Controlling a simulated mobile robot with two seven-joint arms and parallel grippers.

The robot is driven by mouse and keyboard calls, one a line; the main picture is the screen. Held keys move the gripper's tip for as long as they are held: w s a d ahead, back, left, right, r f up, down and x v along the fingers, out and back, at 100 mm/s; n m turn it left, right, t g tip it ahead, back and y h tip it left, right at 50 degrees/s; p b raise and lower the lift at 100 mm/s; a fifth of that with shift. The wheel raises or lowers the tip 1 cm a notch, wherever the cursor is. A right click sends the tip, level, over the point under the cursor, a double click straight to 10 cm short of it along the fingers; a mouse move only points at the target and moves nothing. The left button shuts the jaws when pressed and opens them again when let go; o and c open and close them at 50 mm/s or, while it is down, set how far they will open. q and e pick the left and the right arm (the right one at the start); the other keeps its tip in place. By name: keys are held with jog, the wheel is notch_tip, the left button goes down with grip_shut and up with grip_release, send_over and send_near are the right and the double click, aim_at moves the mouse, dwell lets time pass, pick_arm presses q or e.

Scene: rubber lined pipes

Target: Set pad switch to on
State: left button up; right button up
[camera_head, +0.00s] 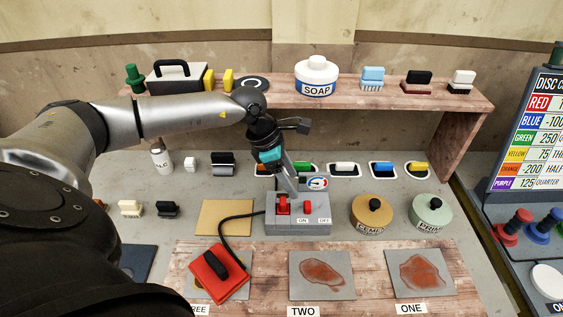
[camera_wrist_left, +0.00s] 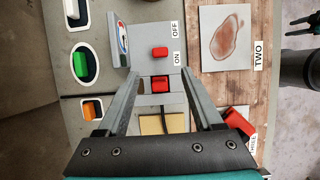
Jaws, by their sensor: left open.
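A grey switch box (camera_head: 298,227) with ON and OFF labels stands on the table. A small red switch (camera_head: 307,206) sits above the ON label, with OFF to its right. A larger red part (camera_head: 283,206) is at the box's left end. My left gripper (camera_head: 291,188) points down over the left end. In the left wrist view its open fingers (camera_wrist_left: 160,76) lie on either side of the larger red part (camera_wrist_left: 160,84); contact cannot be told. The small red switch (camera_wrist_left: 160,52) is beyond the fingertips. A black cable runs to a red pad (camera_head: 212,277).
A gauge (camera_head: 318,183) stands at the box's back edge. A tan lidded jar (camera_head: 371,216) and a green lidded jar (camera_head: 432,217) stand to the right. A wooden shelf (camera_head: 345,106) spans behind. Stained tiles (camera_head: 307,290) lie in front.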

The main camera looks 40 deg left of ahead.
pick_arm(q)
jog(key=v, duration=0.6)
jog(key=shift+f, duration=0.1)
jog(key=shift+s+d+f, duration=0.1)
